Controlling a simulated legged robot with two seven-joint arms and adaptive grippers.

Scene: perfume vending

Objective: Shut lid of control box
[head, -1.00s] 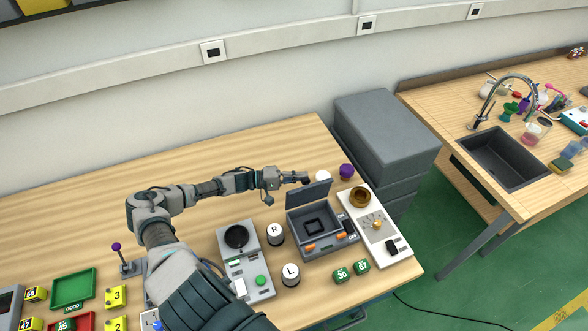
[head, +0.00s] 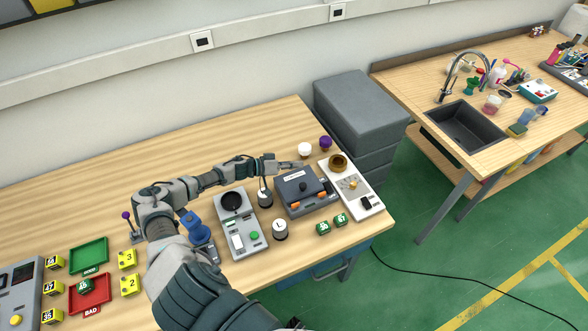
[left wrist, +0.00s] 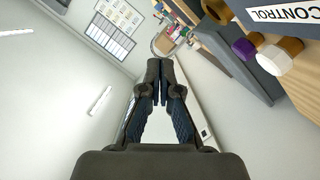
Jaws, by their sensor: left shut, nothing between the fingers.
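The grey control box (head: 307,207) stands on the wooden table, with orange latches on its front. Its lid (head: 290,186) lies down over the box and covers the inside; whether it is fully flush I cannot tell. A dark round knob shows on the lid. My left gripper (head: 297,164) is shut and empty, just behind the lid's back edge; I cannot tell whether it touches the box. The left wrist view shows the closed fingers (left wrist: 160,75) and a white label reading CONTROL (left wrist: 287,14) at top right. My right gripper is not in view.
A white panel (head: 369,205) with a brown ring (head: 338,162) stands right of the box. White (head: 305,150) and purple (head: 326,143) caps are behind it. The R bottle (head: 265,197) and L bottle (head: 280,231) stand left. Green cubes (head: 323,228) lie in front.

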